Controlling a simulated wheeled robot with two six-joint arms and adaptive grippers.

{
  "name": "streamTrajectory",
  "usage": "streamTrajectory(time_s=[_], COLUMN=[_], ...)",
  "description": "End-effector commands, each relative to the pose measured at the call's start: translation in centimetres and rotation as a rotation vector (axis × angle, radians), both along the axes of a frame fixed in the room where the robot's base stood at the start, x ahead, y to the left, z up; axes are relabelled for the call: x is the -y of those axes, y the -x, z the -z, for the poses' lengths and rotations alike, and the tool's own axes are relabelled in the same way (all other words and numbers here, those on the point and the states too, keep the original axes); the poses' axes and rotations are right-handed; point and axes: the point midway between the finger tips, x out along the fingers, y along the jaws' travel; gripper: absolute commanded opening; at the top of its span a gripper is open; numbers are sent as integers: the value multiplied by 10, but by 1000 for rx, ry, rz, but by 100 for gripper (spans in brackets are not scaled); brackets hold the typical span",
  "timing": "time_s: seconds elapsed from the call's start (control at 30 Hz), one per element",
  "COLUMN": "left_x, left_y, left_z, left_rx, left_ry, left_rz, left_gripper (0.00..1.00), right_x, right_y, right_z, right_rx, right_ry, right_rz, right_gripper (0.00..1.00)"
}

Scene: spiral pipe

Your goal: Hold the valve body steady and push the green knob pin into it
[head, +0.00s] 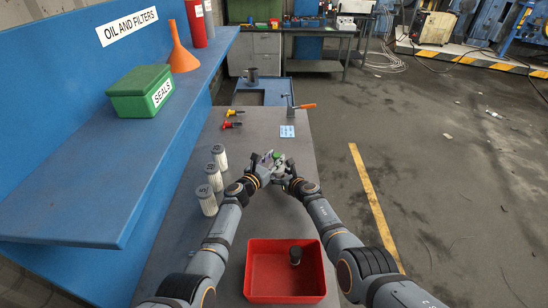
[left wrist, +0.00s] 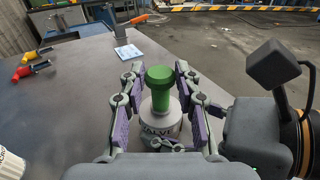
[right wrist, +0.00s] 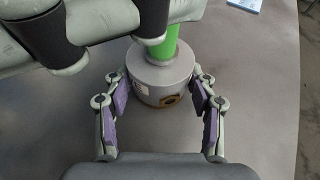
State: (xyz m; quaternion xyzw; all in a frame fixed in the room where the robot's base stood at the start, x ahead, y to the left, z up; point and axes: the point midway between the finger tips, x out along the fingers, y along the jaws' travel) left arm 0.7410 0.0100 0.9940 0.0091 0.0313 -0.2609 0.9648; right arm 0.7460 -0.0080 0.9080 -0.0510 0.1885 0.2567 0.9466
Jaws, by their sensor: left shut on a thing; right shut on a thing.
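The green knob pin (left wrist: 159,88) stands upright with its wide head up. My left gripper (left wrist: 156,80) has its purple-padded fingers on either side of it and is shut on it. The grey cylindrical valve body (right wrist: 161,76) is directly below the pin, with a white label in the left wrist view (left wrist: 160,122). My right gripper (right wrist: 162,92) is shut on the valve body from its sides. In the right wrist view the pin's green shaft (right wrist: 160,47) meets the body's top; its head is hidden behind my left gripper. How deep the shaft sits is unclear.
A red bin (head: 258,298) with a dark cylinder (head: 295,256) inside is near the table's front. Several white canisters (head: 214,176) line the left edge. Red and yellow tools (head: 232,124) and a blue-white card (head: 287,131) lie farther back. The bench (head: 240,220) is clear between.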

Motion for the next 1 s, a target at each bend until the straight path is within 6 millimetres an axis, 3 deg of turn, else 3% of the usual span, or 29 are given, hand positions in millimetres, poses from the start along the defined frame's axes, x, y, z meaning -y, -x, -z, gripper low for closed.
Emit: streamTrajectory(time_s=[0.13, 0.17, 0.33, 0.77, 1.0], left_x=[0, 0, 0, -5, -26], left_y=[0, 0, 0, 7, 44], left_z=[3, 3, 3, 4, 2], left_rx=[0, 0, 0, 1, 1], left_ry=[0, 0, 0, 0, -3], left_rz=[-1, -1, -1, -1, -3], left_gripper=[0, 36, 59, 59, 59], right_x=[0, 0, 0, 0, 0], right_y=[0, 0, 0, 0, 0], right_z=[0, 0, 0, 0, 0], right_rx=[0, 0, 0, 0, 0], right_ry=[0, 0, 0, 0, 0], right_rz=[0, 0, 0, 0, 0], right_gripper=[5, 5, 5, 5, 5])
